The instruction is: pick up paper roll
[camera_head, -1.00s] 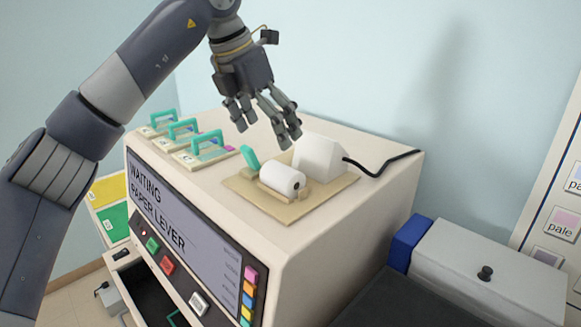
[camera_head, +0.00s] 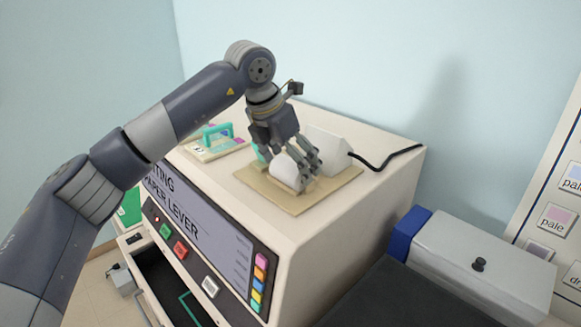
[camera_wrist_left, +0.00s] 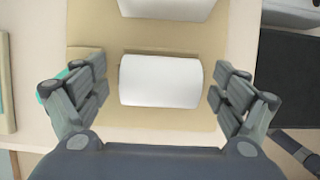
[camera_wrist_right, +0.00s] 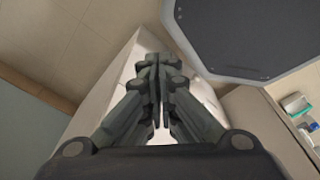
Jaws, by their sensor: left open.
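The white paper roll (camera_head: 284,172) lies on its side on a tan board (camera_head: 292,206) on top of the machine. My left gripper (camera_head: 298,168) is over the roll and hides part of it. In the left wrist view the roll (camera_wrist_left: 160,81) lies between the open fingers of my left gripper (camera_wrist_left: 159,88), one finger set beyond each end, with a visible gap at both. My right gripper (camera_wrist_right: 157,70) shows only in its wrist view, its fingers together and nothing seen between them.
A white printer-like block (camera_head: 329,147) with a black cable stands right behind the roll. A teal lever (camera_head: 258,153) is close to the left gripper. A slide holder with teal handle (camera_head: 215,142) sits at left.

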